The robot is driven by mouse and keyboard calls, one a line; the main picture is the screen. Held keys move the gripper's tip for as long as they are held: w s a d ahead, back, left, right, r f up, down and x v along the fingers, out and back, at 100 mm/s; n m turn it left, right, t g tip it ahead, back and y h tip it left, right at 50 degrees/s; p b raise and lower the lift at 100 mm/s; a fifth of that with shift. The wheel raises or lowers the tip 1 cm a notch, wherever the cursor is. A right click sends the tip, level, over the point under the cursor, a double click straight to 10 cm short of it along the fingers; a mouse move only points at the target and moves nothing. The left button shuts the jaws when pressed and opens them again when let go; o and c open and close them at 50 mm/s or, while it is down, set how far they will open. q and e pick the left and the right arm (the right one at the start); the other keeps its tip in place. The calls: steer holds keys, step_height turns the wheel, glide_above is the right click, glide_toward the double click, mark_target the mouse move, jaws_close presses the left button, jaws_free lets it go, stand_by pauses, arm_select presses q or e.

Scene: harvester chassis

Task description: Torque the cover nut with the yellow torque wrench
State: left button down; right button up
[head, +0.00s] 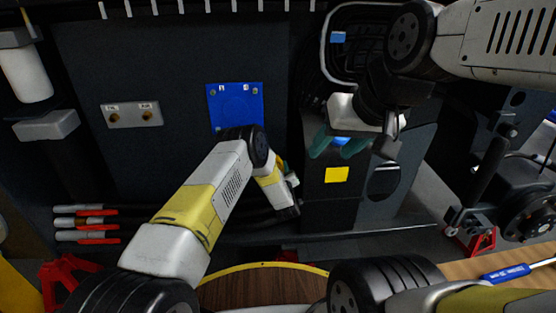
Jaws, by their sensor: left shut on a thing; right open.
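A blue cover plate (235,101) with small fasteners at its corners is fixed to the dark chassis panel. My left arm reaches up from the lower left and its wrist hides the plate's lower edge. My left gripper (292,181) is just right of and below the plate, mostly hidden behind the wrist. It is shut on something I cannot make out. I cannot clearly identify the yellow torque wrench. My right gripper (346,145) hangs from the upper right with teal fingers spread open, in front of a dark box-shaped housing (330,207).
A yellow label (337,174) is on the housing. A blue-handled tool (505,272) lies on the wooden bench (470,268) at lower right. Red-tipped rods (87,224) and a red stand (66,277) are at left. A plate with two brass fittings (131,114) is left of the cover.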

arm_select(q)
steer(key=shift+w+r, duration=0.1)
steer(key=shift+w, duration=0.1)
stand_by(0.3)
steer(key=a+m, duration=0.1)
steer(key=a+f, duration=0.1)
steer(key=shift+a+f+m, duration=0.1)
steer(key=shift+a+m, duration=0.2)
steer(key=shift+m, duration=0.1)
steer(key=shift+a+f+m, duration=0.25)
steer(key=shift+a+m, duration=0.15)
steer(key=shift+a, duration=0.3)
steer(key=shift+a+f+m, duration=0.2)
steer(key=shift+a+m, duration=0.2)
steer(key=shift+a, duration=0.25)
steer(key=shift+a, duration=0.1)
steer(key=shift+a+f+m, duration=0.2)
steer(key=shift+a+m, duration=0.6)
steer(key=shift+a, duration=0.5)
